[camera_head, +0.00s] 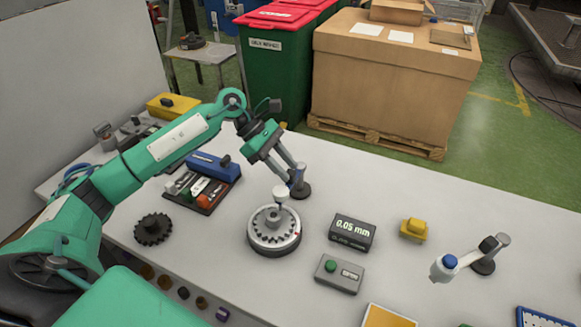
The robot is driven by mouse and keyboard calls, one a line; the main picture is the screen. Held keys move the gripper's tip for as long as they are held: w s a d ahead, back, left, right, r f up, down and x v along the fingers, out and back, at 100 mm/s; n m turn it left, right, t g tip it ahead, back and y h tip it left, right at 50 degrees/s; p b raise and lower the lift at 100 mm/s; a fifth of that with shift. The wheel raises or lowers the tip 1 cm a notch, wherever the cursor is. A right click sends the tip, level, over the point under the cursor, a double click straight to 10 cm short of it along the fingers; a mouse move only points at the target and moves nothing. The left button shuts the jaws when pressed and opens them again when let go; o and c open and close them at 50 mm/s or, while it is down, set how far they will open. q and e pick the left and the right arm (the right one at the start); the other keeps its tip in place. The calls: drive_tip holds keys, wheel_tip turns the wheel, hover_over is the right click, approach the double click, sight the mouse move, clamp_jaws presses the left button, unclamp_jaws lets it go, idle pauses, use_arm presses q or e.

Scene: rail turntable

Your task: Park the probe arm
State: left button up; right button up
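A round metal turntable (273,240) carrying a toothed gear stands at the middle of the table. A small white probe head (280,193) hangs over the gear, beside a short post with a dark round base (301,190). My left gripper (290,178) points down at the probe head and post, with its two fingers apart. The fingers hide most of the link between head and post, and I cannot tell whether they touch it. A second post (489,258) at the right carries a white arm with a blue knob (450,262). My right gripper is not in view.
A dark block marked 0.05 mm (352,231), a grey box with a green button (339,274) and a yellow block (413,229) lie right of the turntable. A tool tray (203,190) and black gear (153,229) lie left. The back right tabletop is clear.

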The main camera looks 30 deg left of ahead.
sight(291, 183)
use_arm(q)
drive_tip(key=shift+x, duration=1.25)
